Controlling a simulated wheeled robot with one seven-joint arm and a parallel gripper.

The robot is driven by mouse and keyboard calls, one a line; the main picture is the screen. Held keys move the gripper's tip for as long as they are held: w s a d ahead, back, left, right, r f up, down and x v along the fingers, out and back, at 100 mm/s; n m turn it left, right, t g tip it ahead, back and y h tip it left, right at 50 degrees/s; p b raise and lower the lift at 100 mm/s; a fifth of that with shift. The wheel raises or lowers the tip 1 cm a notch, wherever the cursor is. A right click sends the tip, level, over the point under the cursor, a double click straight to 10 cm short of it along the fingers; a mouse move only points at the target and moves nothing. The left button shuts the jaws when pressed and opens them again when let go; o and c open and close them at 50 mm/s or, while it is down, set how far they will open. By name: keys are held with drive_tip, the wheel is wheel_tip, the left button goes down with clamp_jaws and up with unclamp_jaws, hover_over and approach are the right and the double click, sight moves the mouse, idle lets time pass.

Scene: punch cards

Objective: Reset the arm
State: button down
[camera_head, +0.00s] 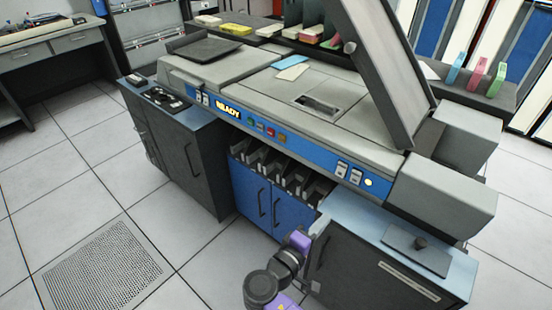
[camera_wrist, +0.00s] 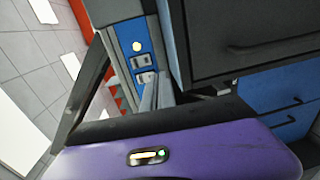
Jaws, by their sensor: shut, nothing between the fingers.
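My gripper (camera_wrist: 156,86) shows in the wrist view as two thin grey fingers close together, past the purple wrist housing (camera_wrist: 180,155). It is shut and holds nothing. In the head view my arm (camera_head: 280,272) rises from the bottom edge, with a purple part in front of the machine's lower right cabinets. The fingers are hard to make out there. The card machine (camera_head: 335,85) has a blue front panel with a lit READY sign (camera_head: 227,111); part of that panel, with two switches and a round yellow light, shows in the wrist view (camera_wrist: 137,47).
A dark grey cabinet (camera_head: 340,270) stands close to my arm on the right. Blue cupboard doors (camera_head: 262,203) and open card slots are behind it. A raised lid (camera_head: 375,75) stands on the machine. Tiled floor (camera_head: 80,180) at the left is clear.

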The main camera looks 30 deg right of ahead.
drive_tip(key=w+a+f+n+t+y, duration=0.2)
drive_tip(key=w+a+f+t+y, duration=0.25)
drive_tip(key=w+a+y, duration=0.2)
drive_tip(key=s+a+t+y, duration=0.3)
drive_tip(key=s+a+y, duration=0.5)
drive_tip(key=s+a, duration=0.1)
drive_tip(key=s+r+m, duration=0.2)
drive_tip(key=s+r, duration=0.3)
drive_tip(key=s, duration=0.3)
drive_tip(key=s+d+r+m+t+y, duration=0.1)
drive_tip(key=s+r+m, duration=0.1)
drive_tip(key=s+r, duration=0.3)
drive_tip(key=s+d+r+m, duration=0.1)
drive_tip(key=s+r, duration=0.4)
drive_tip(key=s, duration=0.8)
drive_tip(key=shift+r+m, duration=0.4)
drive_tip(key=shift+m, duration=0.1)
